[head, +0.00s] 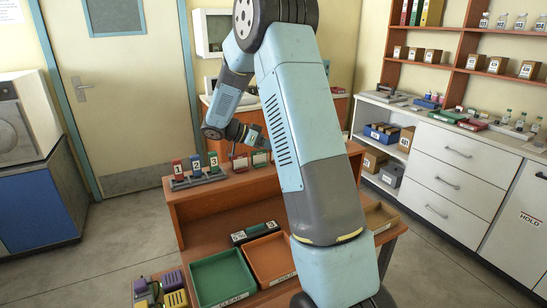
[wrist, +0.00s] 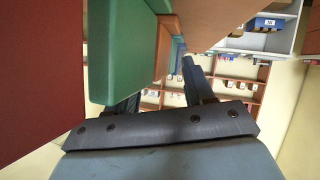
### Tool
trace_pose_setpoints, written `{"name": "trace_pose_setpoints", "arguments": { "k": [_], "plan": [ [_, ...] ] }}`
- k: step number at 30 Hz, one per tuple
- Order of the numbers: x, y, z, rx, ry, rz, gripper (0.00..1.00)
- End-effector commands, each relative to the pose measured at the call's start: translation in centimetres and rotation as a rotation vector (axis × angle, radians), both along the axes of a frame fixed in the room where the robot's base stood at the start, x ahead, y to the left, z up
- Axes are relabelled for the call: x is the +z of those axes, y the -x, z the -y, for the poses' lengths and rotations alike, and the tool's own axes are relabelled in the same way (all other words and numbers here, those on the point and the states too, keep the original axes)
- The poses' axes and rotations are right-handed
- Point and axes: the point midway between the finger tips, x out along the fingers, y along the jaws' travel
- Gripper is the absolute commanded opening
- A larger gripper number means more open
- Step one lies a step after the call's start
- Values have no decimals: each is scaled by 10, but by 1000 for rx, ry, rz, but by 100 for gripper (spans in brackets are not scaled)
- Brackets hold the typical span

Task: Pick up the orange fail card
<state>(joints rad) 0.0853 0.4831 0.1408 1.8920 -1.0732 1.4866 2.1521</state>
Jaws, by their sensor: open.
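In the head view, a card with an orange-red edge (head: 240,162) stands on the wooden bench's raised shelf. A green-edged card (head: 261,158) stands just right of it. Their lettering is too small to read, so I cannot tell for sure which is the fail card. My gripper (head: 252,136) is just above and behind these cards, partly hidden by my arm. In the wrist view, my gripper (wrist: 160,92) has its two fingers apart, with nothing seen held between them. A large green panel (wrist: 120,55) is close beside the left finger, with an orange strip (wrist: 164,48) behind it.
Numbered red (head: 179,172), blue (head: 196,165) and green (head: 213,162) cards stand in a rack left of my gripper. A green tray (head: 222,277) and an orange tray (head: 270,259) lie lower on the bench. A dark red surface (wrist: 40,70) fills the wrist view's left.

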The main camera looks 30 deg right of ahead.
Motion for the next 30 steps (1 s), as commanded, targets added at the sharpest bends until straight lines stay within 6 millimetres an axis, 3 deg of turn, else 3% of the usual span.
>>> {"name": "trace_pose_setpoints", "arguments": {
  "k": [2, 18, 30],
  "plan": [
    [0, 0, 0, 0, 0, 0, 52],
    [0, 0, -1, 0, 0, 0, 1],
    [2, 0, -1, 0, 0, 0, 0]
  ]
}}
